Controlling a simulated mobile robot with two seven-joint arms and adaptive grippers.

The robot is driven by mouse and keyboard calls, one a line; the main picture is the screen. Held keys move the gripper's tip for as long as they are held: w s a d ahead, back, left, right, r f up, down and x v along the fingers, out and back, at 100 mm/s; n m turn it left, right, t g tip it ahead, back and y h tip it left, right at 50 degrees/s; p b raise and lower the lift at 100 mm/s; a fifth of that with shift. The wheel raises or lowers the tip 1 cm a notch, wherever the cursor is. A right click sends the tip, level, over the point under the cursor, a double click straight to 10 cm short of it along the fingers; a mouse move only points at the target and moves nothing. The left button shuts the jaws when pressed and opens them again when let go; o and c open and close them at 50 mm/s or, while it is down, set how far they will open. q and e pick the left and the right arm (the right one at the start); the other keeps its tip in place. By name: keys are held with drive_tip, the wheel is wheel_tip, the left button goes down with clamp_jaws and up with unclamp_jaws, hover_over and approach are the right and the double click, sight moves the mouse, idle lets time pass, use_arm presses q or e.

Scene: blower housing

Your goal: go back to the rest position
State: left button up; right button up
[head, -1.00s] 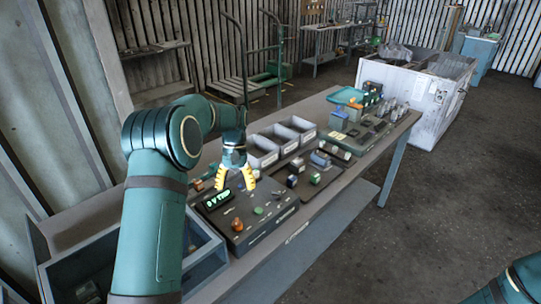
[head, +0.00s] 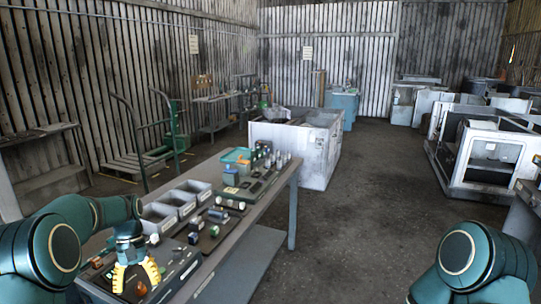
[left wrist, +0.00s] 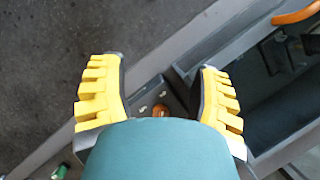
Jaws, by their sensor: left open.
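My left gripper (head: 137,276) is open and empty, its yellow fingers spread above the dark control panel (head: 172,272) at the near end of the workbench. It also shows in the left wrist view (left wrist: 160,92), with an orange knob (left wrist: 160,110) of the panel visible between the fingers. I cannot tell the exact height of the gripper over the panel. My left arm (head: 45,250) comes in from the left. My right arm (head: 480,262) shows at the lower right, but its gripper is out of view.
The workbench (head: 240,218) carries grey bins (head: 178,203), small parts and a teal tray (head: 236,156). A white crate (head: 300,150) stands beyond it. A green cart (head: 150,160) stands behind. The floor (head: 370,200) right of the bench is clear.

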use_arm(q)
drive_tip(key=s+d+f+m+t+b, duration=0.1)
drive_tip(key=s+d+f, duration=0.1)
drive_tip(key=d+f, duration=0.55)
drive_tip(key=s+d+f+m+t+b, duration=0.1)
drive_tip(key=s+d+f+b, duration=0.2)
drive_tip(key=f, duration=0.8)
drive_tip(key=s+d+f+t+h, duration=0.1)
drive_tip(key=s+d+f+t, duration=0.1)
drive_tip(key=s+d+f, duration=0.2)
drive_tip(key=s+d+f+t+h+b, duration=0.1)
drive_tip(key=s+d+f+t, duration=0.1)
drive_tip(key=s+d+f, duration=0.3)
drive_tip(key=s+d, duration=0.4)
drive_tip(key=s, duration=0.3)
drive_tip(key=shift+f+m, duration=0.2)
drive_tip(key=shift+m, duration=0.1)
use_arm(e)
drive_tip(key=f, duration=0.5)
drive_tip(key=shift+s+f, duration=0.4)
